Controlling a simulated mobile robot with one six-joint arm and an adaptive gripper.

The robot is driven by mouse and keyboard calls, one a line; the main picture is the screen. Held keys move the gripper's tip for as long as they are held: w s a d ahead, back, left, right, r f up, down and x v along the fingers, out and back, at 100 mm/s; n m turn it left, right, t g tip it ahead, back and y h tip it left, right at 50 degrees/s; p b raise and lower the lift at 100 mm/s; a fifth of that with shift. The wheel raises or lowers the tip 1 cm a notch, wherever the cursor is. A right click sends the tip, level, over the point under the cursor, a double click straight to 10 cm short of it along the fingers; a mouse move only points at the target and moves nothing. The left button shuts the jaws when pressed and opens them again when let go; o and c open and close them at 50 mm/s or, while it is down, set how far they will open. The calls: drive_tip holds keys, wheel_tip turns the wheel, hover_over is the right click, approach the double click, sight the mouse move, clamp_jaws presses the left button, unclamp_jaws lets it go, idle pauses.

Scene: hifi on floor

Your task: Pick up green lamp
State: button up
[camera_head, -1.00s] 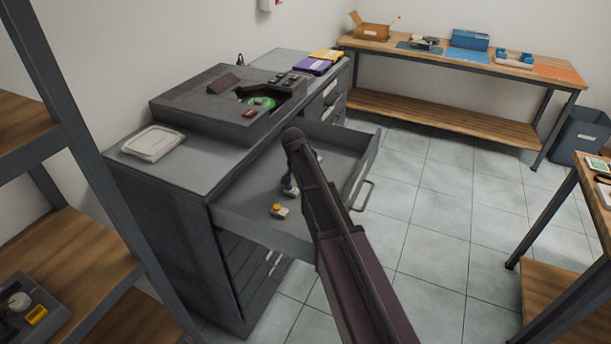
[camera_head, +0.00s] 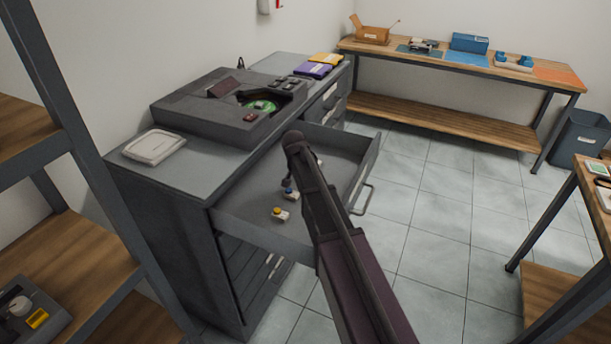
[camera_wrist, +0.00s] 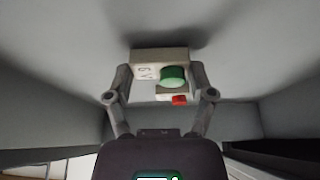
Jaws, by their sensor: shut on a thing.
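The green lamp (camera_wrist: 172,77) is a short green cylinder on a pale block with dark lettering, in the middle of the wrist view. My gripper (camera_wrist: 160,82) is shut on this block, with one finger on each side. A small red part (camera_wrist: 180,100) shows just below the green cylinder; I cannot tell whether it belongs to the same block. In the head view my arm reaches down over the open drawer (camera_head: 245,208) and hides the lamp and most of the gripper.
A block with a yellow top (camera_head: 281,213) and a blue-topped piece (camera_head: 290,193) lie in the drawer. A dark device (camera_head: 225,105) and a white box (camera_head: 154,147) stand on the cabinet top. A shelf rack (camera_head: 75,130) is at left. Tiled floor (camera_head: 425,220) is open at right.

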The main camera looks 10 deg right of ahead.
wheel_tip(320, 180, up, 10)
drive_tip(key=p, duration=0.9)
drive_tip(key=shift+f, duration=0.2)
idle(0.4)
wheel_tip(320, 180, up, 13)
drive_tip(key=p, duration=1.3)
drive_tip(key=shift+r+p, duration=0.15)
drive_tip(key=shift+p, duration=0.2)
drive_tip(key=shift+s, duration=0.15)
